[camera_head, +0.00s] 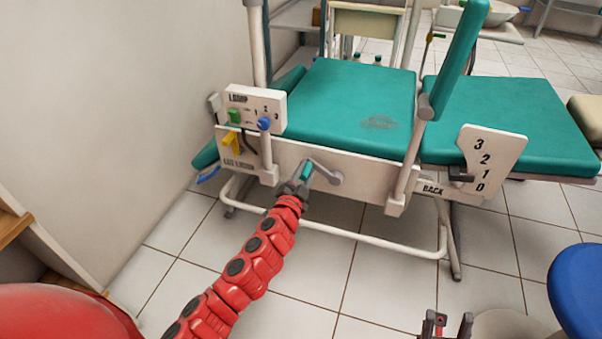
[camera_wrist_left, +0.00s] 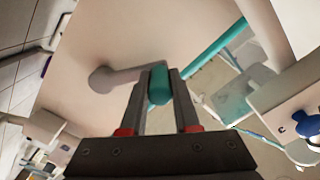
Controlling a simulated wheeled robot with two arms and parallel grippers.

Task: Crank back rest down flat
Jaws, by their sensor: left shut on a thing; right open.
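The crank (camera_head: 325,172) sits on the white side panel of the teal dental chair. My left gripper (camera_head: 297,186) is shut on its teal handle (camera_head: 306,171). In the left wrist view, the two fingers (camera_wrist_left: 160,88) stand on either side of the handle (camera_wrist_left: 159,76), and the crank arm (camera_wrist_left: 122,76) runs left to its pivot. The back rest (camera_head: 510,115), the right cushion, looks close to level. The scale plate (camera_head: 496,150) marked 3, 2, 1, 0 has a dark pointer (camera_head: 460,175) beside about the 1. My right gripper (camera_head: 447,324) is open and empty at the bottom edge.
The seat cushion (camera_head: 345,100) adjoins the back rest. A teal-padded bar (camera_head: 458,55) rises between them. A lamp switch box (camera_head: 255,108) is on a post to the left. A blue stool (camera_head: 578,290) stands at lower right. The tiled floor (camera_head: 350,280) in front is mostly clear.

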